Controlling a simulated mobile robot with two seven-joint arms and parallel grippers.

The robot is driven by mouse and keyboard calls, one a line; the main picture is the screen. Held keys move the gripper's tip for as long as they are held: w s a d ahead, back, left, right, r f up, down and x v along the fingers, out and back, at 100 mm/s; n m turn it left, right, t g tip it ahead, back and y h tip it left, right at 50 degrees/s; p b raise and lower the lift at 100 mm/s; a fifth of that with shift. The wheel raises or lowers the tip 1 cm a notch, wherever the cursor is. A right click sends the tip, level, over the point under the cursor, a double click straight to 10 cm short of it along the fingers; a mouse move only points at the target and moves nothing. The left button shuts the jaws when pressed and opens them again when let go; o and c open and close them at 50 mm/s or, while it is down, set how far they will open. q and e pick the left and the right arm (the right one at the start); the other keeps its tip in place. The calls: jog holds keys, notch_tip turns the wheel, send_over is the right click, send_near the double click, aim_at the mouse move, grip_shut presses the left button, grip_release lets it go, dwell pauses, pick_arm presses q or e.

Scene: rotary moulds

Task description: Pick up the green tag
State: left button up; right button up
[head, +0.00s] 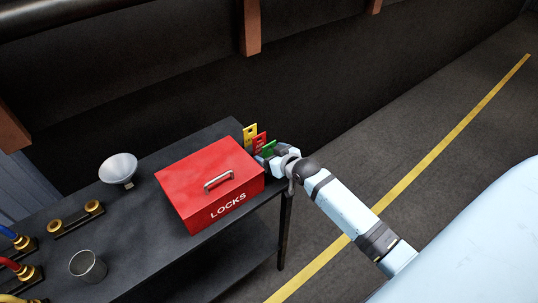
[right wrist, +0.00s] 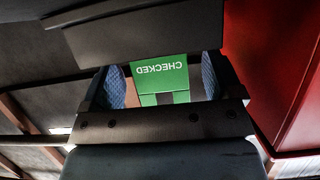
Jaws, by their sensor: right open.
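The green tag (head: 268,149) stands at the right end of the table, behind the red box, nearest my gripper in a row with a red tag (head: 259,141) and a yellow tag (head: 250,132). In the right wrist view the green tag (right wrist: 160,76) reads "CHECKED" upside down and lies between the two fingers of my right gripper. My right gripper (head: 264,158) is open around it; the fingers (right wrist: 160,88) show on either side with gaps. My left gripper is not in view.
The red box marked LOCKS (head: 198,172) stands close beside my right gripper; its wall (right wrist: 275,60) fills the right of the wrist view. A funnel (head: 118,167), a metal cup (head: 87,265) and several fittings stand further left on the dark table (head: 145,223).

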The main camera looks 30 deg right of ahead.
jog(key=c, duration=1)
notch_tip(320, 180, up, 20)
